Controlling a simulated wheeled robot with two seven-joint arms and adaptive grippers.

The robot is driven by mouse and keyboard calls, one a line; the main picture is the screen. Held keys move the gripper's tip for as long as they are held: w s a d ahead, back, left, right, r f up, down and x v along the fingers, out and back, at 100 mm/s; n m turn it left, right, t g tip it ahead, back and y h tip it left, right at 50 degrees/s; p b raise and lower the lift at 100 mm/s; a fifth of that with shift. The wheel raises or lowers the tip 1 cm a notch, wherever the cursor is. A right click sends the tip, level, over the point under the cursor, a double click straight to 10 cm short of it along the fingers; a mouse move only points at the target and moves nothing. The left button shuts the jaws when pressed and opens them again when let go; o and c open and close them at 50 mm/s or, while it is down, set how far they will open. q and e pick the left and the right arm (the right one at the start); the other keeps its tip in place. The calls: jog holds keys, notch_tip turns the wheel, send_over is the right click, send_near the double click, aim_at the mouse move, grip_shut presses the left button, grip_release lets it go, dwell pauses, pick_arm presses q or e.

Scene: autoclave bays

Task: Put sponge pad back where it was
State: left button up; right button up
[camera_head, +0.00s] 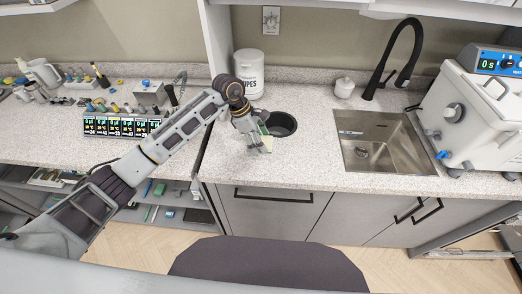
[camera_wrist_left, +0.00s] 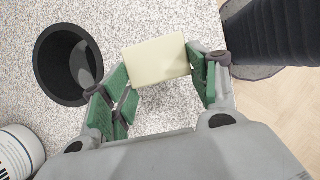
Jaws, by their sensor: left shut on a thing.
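The sponge pad (camera_wrist_left: 157,61) is a pale cream-yellow block, seen in the left wrist view between the green-padded fingers of my left gripper (camera_wrist_left: 158,88). The gripper is shut on it. In the head view, my left gripper (camera_head: 258,143) is over the counter, just in front of the round dark hole, and the sponge pad (camera_head: 267,144) shows as a small pale patch at its tip. I cannot tell whether the pad touches the counter. My right gripper is not in view.
The round black opening (camera_head: 281,124) is beside the gripper; it also shows in the left wrist view (camera_wrist_left: 66,66). A white wipes tub (camera_head: 249,72) stands behind. A steel sink (camera_head: 385,150) with black faucet is right. Counter between hole and sink is clear.

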aim_at(264, 157)
pick_arm(q)
jog(key=shift+f, duration=1.25)
jog(key=shift+f, duration=0.1)
jog(key=shift+f+p, duration=0.7)
jog(key=shift+f, duration=1.05)
jog(key=shift+f, duration=0.15)
jog(key=o, duration=0.7)
jog(key=shift+o, duration=0.2)
